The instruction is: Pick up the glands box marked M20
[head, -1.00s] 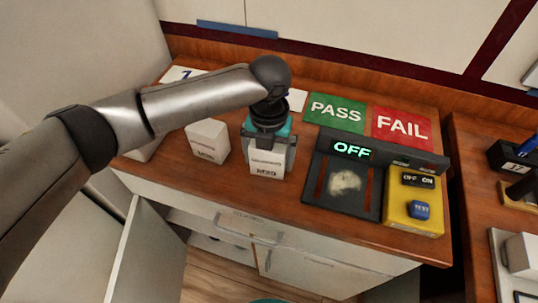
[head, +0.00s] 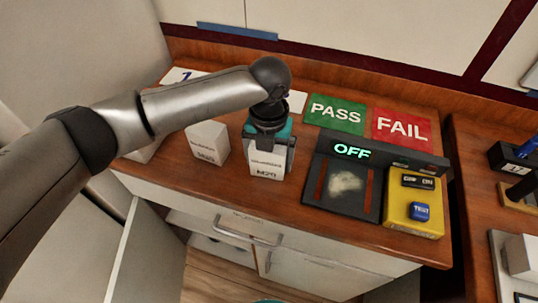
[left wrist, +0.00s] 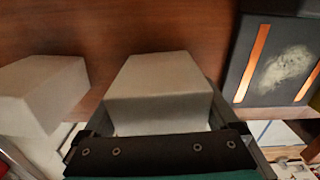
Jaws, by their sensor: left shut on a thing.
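The white glands box (head: 267,162), whose front label appears to read M20, stands near the front edge of the wooden counter. My left gripper (head: 268,143) comes down on it from above and is shut on it, with a finger on each side. In the left wrist view the box (left wrist: 158,82) sits between the two fingers. I cannot tell whether its base is off the counter. A second white box (head: 208,142) stands to its left, with a label too small to read surely. My right gripper is not in view.
Right of the held box is a black tester (head: 345,182) showing OFF, with a yellow switch box (head: 414,209) beside it. Green PASS (head: 336,113) and red FAIL (head: 401,126) plates lie behind. Another white box (head: 146,151) is partly hidden under my left arm.

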